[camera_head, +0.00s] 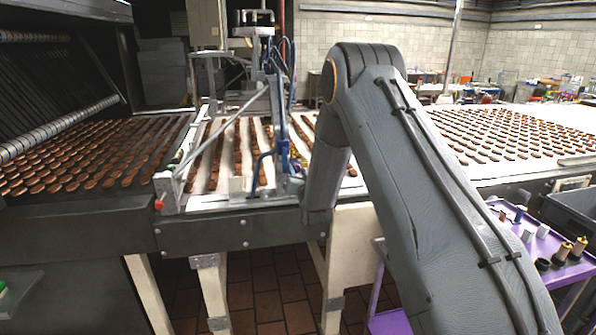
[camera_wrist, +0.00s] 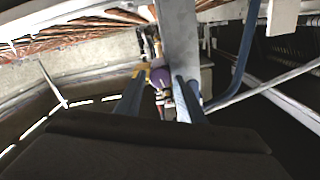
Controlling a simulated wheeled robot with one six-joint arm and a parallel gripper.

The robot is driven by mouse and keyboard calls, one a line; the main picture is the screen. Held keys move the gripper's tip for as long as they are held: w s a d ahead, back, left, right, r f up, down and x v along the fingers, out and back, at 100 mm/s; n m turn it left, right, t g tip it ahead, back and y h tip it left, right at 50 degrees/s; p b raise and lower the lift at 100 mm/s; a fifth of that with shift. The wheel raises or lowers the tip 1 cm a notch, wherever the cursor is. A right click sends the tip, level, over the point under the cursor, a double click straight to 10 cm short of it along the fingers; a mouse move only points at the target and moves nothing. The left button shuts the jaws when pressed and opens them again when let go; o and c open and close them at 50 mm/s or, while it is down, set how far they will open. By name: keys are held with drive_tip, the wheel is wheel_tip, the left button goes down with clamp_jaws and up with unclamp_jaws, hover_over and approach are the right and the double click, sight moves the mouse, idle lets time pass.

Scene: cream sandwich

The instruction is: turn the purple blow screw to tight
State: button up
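The purple blow screw (camera_wrist: 160,76) shows in the wrist view as a small rounded purple knob beside a grey metal upright (camera_wrist: 179,40). My gripper (camera_wrist: 161,90) has its two dark fingers apart, one on each side of the knob in the picture. I cannot tell how far the fingertips are beyond or short of the knob, and no firm contact is visible. In the head view my arm's links cover the gripper, and I cannot make out the purple screw there.
The conveyor machine's frame carries blue hoses (camera_head: 262,160) and a slanted metal rod (camera_head: 222,126). Rows of brown biscuits (camera_head: 95,150) lie on the belts. A purple cart (camera_head: 541,251) with spools stands at the right. A blue bar (camera_wrist: 242,50) and metal rod lie right of my fingers.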

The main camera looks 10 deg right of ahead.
drive_tip(key=c, duration=0.8)
drive_tip(key=shift+w+m+b, duration=0.1)
drive_tip(key=shift+m+b, duration=0.2)
drive_tip(key=shift+b, duration=0.15)
drive_tip(key=m+b, duration=0.2)
drive_tip(key=m, duration=0.1)
drive_tip(key=shift+f+b, duration=0.15)
drive_tip(key=shift+b, duration=0.15)
drive_tip(key=m+b, duration=0.4)
drive_tip(key=m, duration=0.1)
drive_tip(key=m+b, duration=0.4)
drive_tip(key=m, duration=0.2)
drive_tip(key=shift+f+m+b, duration=0.1)
drive_tip(key=shift+m+b, duration=0.2)
drive_tip(key=shift+m, duration=0.1)
drive_tip(key=m+b, duration=0.2)
drive_tip(key=m, duration=0.3)
drive_tip(key=shift+b, duration=0.4)
drive_tip(key=shift+m, duration=0.3)
